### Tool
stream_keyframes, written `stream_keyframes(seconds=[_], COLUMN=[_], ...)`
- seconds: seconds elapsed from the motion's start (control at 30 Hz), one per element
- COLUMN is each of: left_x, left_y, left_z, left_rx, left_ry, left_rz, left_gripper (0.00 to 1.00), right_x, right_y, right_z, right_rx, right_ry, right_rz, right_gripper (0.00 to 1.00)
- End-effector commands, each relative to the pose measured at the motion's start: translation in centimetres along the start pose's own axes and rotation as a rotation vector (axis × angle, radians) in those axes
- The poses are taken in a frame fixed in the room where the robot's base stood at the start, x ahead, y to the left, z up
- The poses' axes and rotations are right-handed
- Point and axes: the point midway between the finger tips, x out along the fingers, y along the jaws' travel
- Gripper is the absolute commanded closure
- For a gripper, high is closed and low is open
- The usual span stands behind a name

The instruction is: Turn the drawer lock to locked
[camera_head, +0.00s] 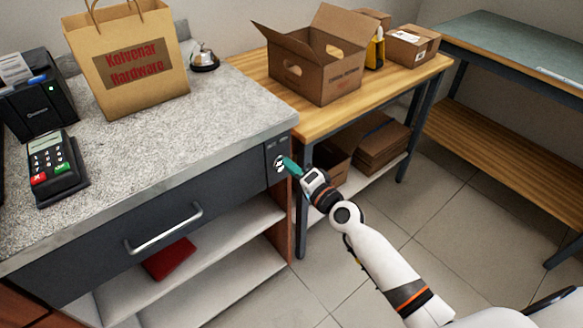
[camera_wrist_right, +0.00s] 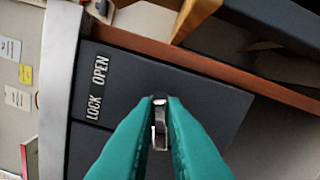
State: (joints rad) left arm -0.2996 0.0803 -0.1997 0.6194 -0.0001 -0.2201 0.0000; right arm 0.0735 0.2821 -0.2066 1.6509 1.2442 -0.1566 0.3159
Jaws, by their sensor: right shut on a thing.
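The drawer lock (camera_head: 279,163) is on the dark panel at the right end of the counter front. In the right wrist view, a small metal key-like piece (camera_wrist_right: 160,122) of the lock stands between the green fingertips. My right gripper (camera_head: 287,165) is shut on this piece, in front of the panel. Its fingers partly hide the lock face. White labels on the dark panel read OPEN (camera_wrist_right: 101,70) and LOCK (camera_wrist_right: 93,106). The dark drawer front (camera_head: 90,240) with a metal handle (camera_head: 165,230) is to the left of the lock. My left gripper is not in view.
The speckled countertop (camera_head: 215,115) holds a paper bag (camera_head: 125,50), a bell (camera_head: 203,58), a card terminal (camera_head: 55,165) and a printer (camera_head: 38,108). A wooden table (camera_head: 375,88) with boxes stands at right. A red item (camera_head: 169,259) lies on the shelf below the drawer.

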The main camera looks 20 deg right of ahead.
Motion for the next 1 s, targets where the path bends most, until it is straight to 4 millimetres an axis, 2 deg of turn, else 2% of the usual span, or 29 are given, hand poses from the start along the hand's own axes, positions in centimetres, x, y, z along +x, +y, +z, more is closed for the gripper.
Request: stream_keyframes(seconds=[0.4,1.0], left_x=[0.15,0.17], left_y=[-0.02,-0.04], left_z=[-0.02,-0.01], left_rx=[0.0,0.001], left_ry=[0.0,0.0], left_rz=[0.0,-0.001], left_gripper=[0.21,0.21], right_x=[0.0,-0.02], right_y=[-0.27,-0.34], right_z=[0.05,0.05], right_rx=[0.233,0.28], right_ry=[-0.003,-0.002], right_rz=[0.0,-0.001], right_gripper=[1.0,1.0])
